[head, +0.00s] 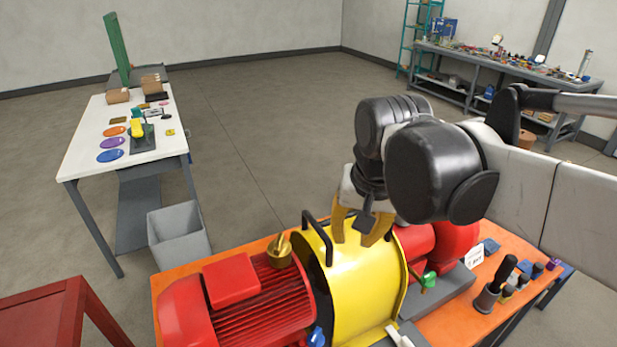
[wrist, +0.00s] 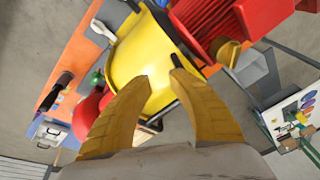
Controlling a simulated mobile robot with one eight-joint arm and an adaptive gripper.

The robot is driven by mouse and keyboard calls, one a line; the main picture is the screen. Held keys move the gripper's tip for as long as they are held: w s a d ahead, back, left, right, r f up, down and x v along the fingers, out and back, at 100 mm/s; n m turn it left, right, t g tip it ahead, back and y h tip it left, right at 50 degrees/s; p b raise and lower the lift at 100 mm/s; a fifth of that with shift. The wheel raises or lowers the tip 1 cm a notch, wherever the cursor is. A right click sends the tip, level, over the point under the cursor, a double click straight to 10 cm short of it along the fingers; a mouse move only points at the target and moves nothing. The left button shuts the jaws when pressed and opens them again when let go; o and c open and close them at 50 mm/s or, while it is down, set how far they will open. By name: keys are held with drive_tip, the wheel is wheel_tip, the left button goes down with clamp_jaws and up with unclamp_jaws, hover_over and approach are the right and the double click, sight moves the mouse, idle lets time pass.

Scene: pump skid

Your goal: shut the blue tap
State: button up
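The blue tap (head: 317,337) is partly in view at the bottom edge of the head view, beside the red motor and the yellow guard. A bit of blue, probably the same tap, shows at the top edge of the wrist view (wrist: 161,3). My gripper (head: 360,233) is over the top of the yellow guard (head: 345,285), to the upper right of the blue tap and apart from it. In the wrist view its yellow fingers (wrist: 160,79) are spread with nothing between them. I cannot tell whether the fingertips touch the guard.
A black handle (head: 319,238) stands up from the guard near my fingers. A grey bin (head: 178,237) stands left.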

drive_tip(key=w+a+r+g+p, duration=0.2)
drive_tip(key=a+r+p, duration=0.2)
drive_tip(key=a, duration=0.5)
drive_tip(key=shift+w+a+r+h+p, duration=0.3)
drive_tip(key=shift+a+r+p, duration=0.05)
drive_tip(key=shift+r+p, duration=0.1)
